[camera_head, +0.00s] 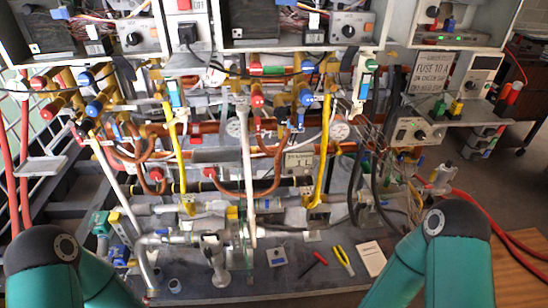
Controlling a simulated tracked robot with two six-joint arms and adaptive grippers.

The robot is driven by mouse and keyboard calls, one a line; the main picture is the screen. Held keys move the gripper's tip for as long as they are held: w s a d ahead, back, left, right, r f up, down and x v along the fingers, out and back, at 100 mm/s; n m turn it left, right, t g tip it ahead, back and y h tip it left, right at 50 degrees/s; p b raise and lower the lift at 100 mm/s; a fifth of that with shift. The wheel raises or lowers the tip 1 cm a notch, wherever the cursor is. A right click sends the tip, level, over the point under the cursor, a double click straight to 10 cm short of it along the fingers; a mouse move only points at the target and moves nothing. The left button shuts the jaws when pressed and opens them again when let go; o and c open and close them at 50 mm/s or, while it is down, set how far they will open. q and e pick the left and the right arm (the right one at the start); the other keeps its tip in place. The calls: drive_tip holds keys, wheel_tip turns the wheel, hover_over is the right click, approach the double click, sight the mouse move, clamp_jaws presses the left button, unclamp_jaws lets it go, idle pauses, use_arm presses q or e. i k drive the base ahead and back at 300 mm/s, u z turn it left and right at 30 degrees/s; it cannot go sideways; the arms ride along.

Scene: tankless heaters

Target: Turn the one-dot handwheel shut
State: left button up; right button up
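Several round handwheels sit on the pipework under two heater units. A red one (257,99) and a blue one (306,98) are near the middle. At the left are more red (47,112) and blue (93,109) handles on brass valves. Dot marks are too small to make out, so I cannot tell which is the one-dot handwheel. Only my teal arm links show at the bottom left and bottom right. Neither gripper is in view.
Yellow, white and copper pipes crowd the space below the heaters. A grey valve assembly (214,260) stands low in the middle. A red-handled tool (313,264), yellow pliers (342,260) and a cream card (371,258) lie on the grey surface. Red hoses (510,255) run at right.

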sight(156, 174)
drive_tip(key=k, duration=0.35)
drive_tip(key=u, duration=0.8)
drive_tip(key=i, duration=1.25)
drive_tip(key=u, duration=0.35)
